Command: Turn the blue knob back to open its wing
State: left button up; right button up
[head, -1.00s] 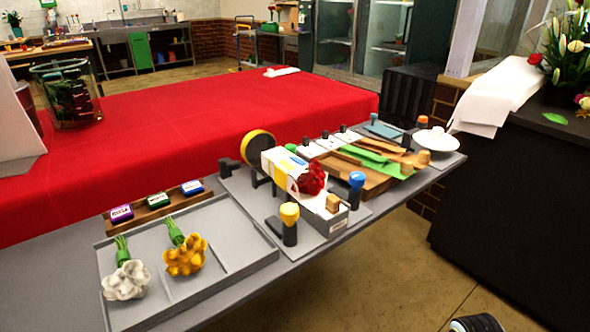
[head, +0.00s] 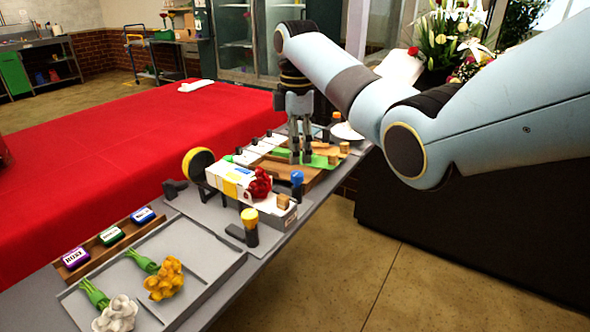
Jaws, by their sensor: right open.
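The blue knob (head: 297,178) stands upright on a dark post at the right side of the grey wrapping station (head: 197,205). A yellow knob (head: 249,217) stands on a similar post at its near side. Between them a red bouquet (head: 260,184) lies at the end of a white wrapped box (head: 228,178). My right gripper (head: 301,160) points down above the green and brown sheets, just behind the blue knob in the picture, open and apart from it. I cannot make out the wing's position. My left gripper is not in view.
A grey tray (head: 208,250) holds a white and a yellow bouquet at the near left. A wooden rack (head: 98,250) with several labelled pads is beside it. A round yellow-and-black disc (head: 197,165) stands behind the box. The red table (head: 90,140) is mostly clear.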

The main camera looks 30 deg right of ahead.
aim_at(297, 173)
notch_tip(297, 173, down, 6)
jog(key=shift+f, duration=0.1)
grip_shut()
dwell(0.5)
